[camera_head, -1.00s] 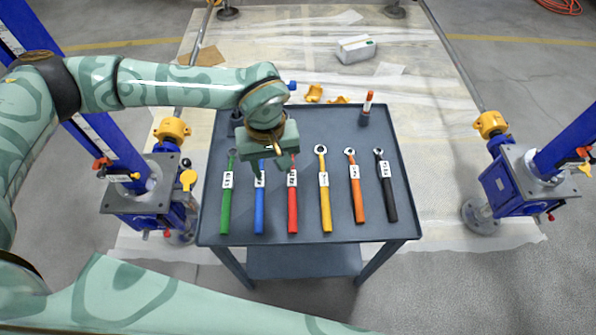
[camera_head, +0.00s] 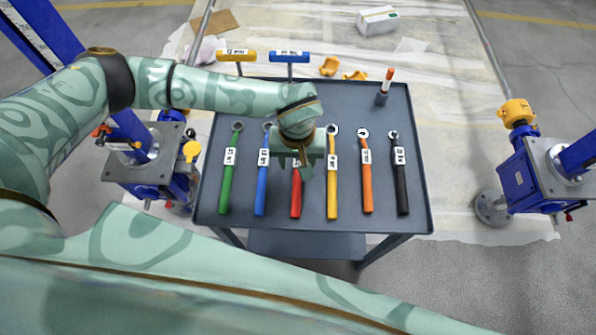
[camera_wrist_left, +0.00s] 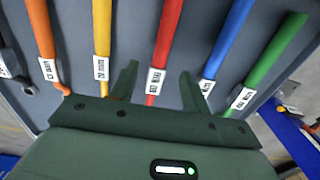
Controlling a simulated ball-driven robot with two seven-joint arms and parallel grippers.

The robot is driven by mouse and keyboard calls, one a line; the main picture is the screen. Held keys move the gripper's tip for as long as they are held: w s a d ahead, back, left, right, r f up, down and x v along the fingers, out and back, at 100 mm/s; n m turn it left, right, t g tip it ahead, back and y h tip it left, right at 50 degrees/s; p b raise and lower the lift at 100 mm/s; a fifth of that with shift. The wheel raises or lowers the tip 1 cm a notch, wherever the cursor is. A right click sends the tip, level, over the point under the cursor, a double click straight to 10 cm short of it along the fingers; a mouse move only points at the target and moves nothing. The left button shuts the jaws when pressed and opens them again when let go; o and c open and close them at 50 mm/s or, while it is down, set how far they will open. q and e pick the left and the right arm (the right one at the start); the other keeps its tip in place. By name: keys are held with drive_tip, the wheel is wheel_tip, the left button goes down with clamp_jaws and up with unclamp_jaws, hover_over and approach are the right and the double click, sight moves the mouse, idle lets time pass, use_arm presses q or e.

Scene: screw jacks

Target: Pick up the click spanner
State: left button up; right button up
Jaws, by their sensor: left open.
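Several spanners lie side by side on the grey trolley top (camera_head: 418,150): green (camera_head: 227,180), blue (camera_head: 261,185), red (camera_head: 296,198), yellow (camera_head: 332,190), orange (camera_head: 367,185) and black (camera_head: 401,185). Each has a white label too small to read surely, so I cannot tell which is the click spanner. My left gripper (camera_head: 296,172) is open and empty over the red spanner, hiding its head. In the left wrist view, its fingers (camera_wrist_left: 160,72) point along either side of the red handle (camera_wrist_left: 172,30); contact is not visible. My right gripper is not in view.
A yellow T-handle (camera_head: 238,56) and a blue T-handle (camera_head: 290,57) stand at the trolley's back edge. Blue screw jacks (camera_head: 530,175) flank the trolley. A white box (camera_head: 378,20) lies behind.

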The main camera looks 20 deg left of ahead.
sight(297, 174)
use_arm(q)
wheel_tip(297, 174, down, 5)
drive_tip(key=shift+s+r+b, duration=0.15)
drive_tip(key=shift+b, duration=0.55)
drive_tip(key=shift+r, duration=0.1)
clamp_jaws()
